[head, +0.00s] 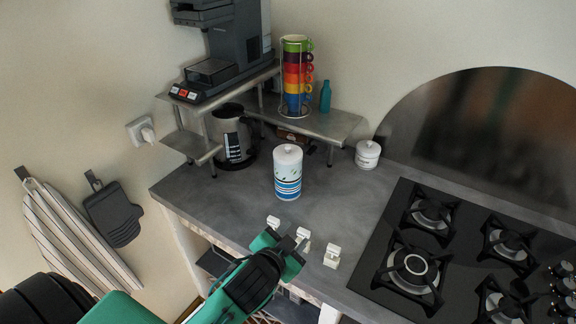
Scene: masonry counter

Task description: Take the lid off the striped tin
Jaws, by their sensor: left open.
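The striped tin (288,185) stands upright on the grey counter, white with blue and dark bands. Its white lid (288,154), with a small knob, sits on top. My left gripper (293,243) is open and empty near the counter's front edge, in front of the tin and apart from it. My right gripper is not in view.
Several small white blocks (332,257) lie along the counter's front edge by my gripper. A gas hob (385,270) is at right. A kettle (233,140), a metal shelf (335,126) with stacked cups (296,75), and a small white pot (367,155) stand behind.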

